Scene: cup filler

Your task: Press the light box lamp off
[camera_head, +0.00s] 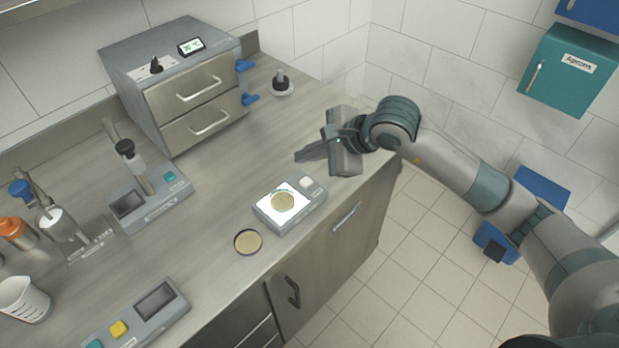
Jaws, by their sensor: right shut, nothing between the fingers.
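The light box (269,223) sits near the front edge of the counter, a small grey unit with a bright white lit panel. A round tan dish (283,201) lies on the lit panel. My left gripper is not in view.
A second round dish (248,242) lies left of the light box. A two-drawer grey cabinet (180,85) stands at the back. Devices (150,199), a control unit (145,315) and a beaker (22,299) occupy the left. The counter between cabinet and light box is clear.

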